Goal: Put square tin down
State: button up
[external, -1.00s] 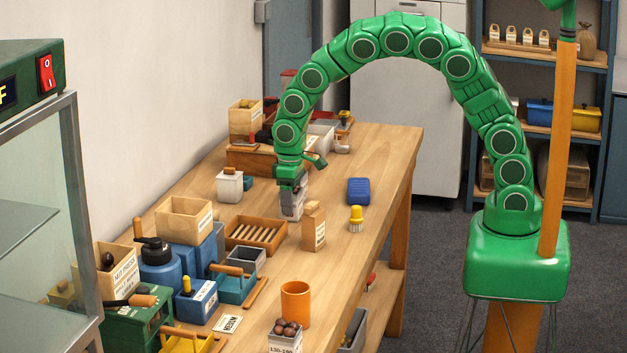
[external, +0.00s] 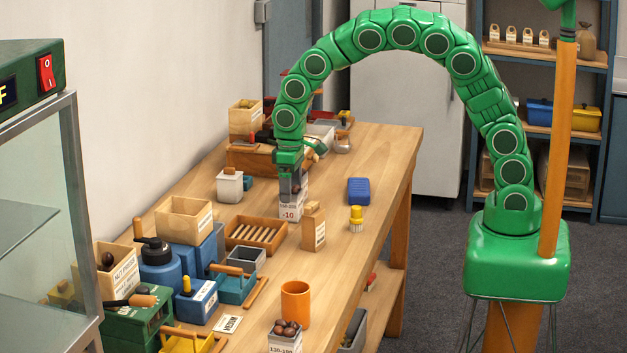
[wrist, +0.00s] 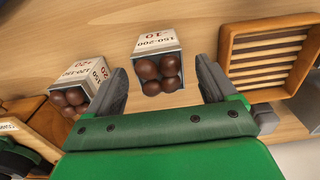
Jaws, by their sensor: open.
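The tin (wrist: 160,40), filled with brown chestnuts, also shows in the wrist view. My gripper (external: 290,196) is at the tin, above its lower part in the external view. In the wrist view my gripper (wrist: 160,82) is open, one dark finger on each side of the tin's mouth, with gaps between the fingers and the tin. A second labelled tin (wrist: 98,88) of chestnuts stands outside the left finger.
A yellow brush (external: 356,217) and a blue case (external: 358,191) stand farther right. An orange cup (external: 295,303) is nearer the camera.

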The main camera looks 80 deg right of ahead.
notch_tip(320, 180, up, 8)
dwell(0.4)
